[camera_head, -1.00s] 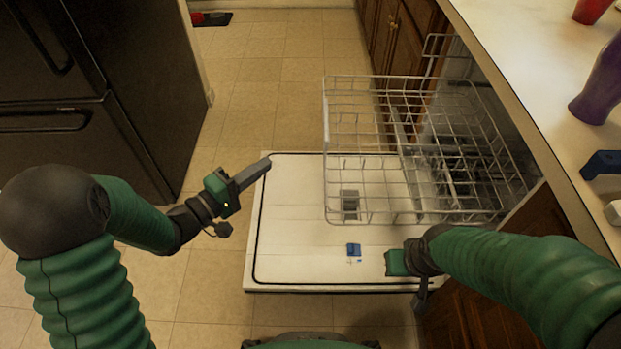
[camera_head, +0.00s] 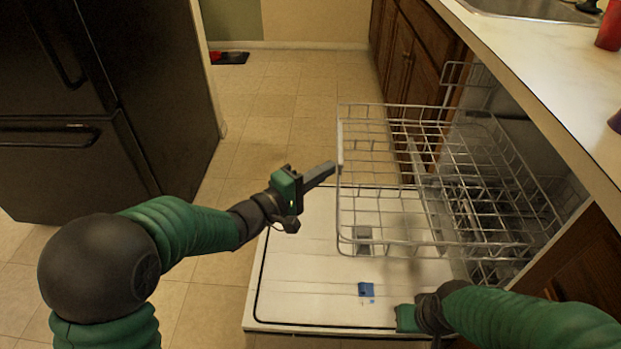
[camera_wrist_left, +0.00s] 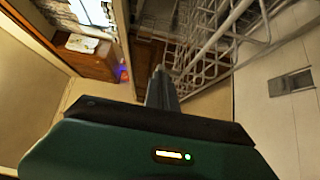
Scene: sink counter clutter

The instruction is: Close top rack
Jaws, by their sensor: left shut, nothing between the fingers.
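The top rack (camera_head: 440,243) is a pale wire rack, pulled out of the dishwasher over its lowered door (camera_head: 300,295). It looks empty. My left gripper (camera_head: 332,168) is shut and empty, with its tip at the left side of the rack; I cannot tell whether it touches. In the left wrist view the shut fingers (camera_wrist_left: 160,75) point towards the wire rack (camera_wrist_left: 215,45). My right gripper is low over the front right part of the door, below the rack; its fingers are hardly visible.
A counter (camera_head: 540,70) with a sink and a red cup (camera_head: 609,28) runs along the right, above wooden cabinets (camera_head: 405,50). A black fridge (camera_head: 60,120) stands at the left.

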